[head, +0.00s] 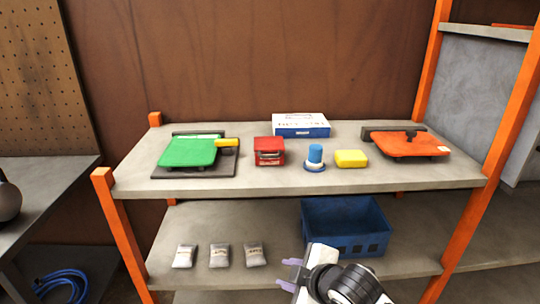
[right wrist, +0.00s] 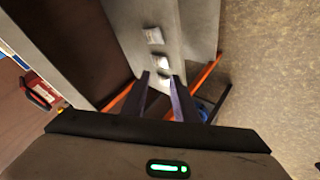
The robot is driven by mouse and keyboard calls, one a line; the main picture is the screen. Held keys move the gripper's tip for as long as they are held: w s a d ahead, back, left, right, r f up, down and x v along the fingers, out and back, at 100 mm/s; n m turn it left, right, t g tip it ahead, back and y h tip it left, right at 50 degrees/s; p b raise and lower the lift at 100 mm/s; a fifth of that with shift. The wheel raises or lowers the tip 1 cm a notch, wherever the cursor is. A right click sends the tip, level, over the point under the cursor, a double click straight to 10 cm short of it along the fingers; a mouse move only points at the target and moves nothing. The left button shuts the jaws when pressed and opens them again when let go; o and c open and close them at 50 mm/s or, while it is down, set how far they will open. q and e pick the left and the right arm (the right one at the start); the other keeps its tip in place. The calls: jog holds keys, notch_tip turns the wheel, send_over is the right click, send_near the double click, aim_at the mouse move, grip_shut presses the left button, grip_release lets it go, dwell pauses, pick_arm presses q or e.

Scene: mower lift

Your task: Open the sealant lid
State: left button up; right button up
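A small blue cylinder on a wider white and blue base (head: 315,157) stands upright on the upper shelf, right of its middle. It may be the sealant, but I see no readable label; its blue top part sits on the base. My right gripper (head: 291,274) is in front of the lower shelf, low in the head view, well below and apart from the blue cylinder. Its two fingers are spread with nothing between them, as the right wrist view (right wrist: 158,100) also shows. My left gripper is out of view.
The upper shelf (head: 400,180) also holds a green-topped device (head: 188,152), a red box (head: 269,151), a blue-white box (head: 301,126), a yellow block (head: 351,159) and an orange-topped device (head: 410,145). Below are several grey pouches (head: 220,255) and a blue crate (head: 345,245). Orange posts (head: 120,235) frame the shelves.

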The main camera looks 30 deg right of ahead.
jog(key=w+d+r+n+t, duration=0.3)
jog(key=w+d+r, duration=0.2)
jog(key=w+r, duration=0.3)
jog(key=n+t+h, duration=0.1)
jog(key=n+t, duration=0.2)
jog(key=n, duration=0.1)
send_near(271, 157)
jog(key=x, duration=0.9)
jog(key=shift+w, duration=0.35)
jog(key=shift+w+d+f, duration=0.1)
jog(key=shift+w+f, duration=0.05)
jog(key=shift+w, duration=0.3)
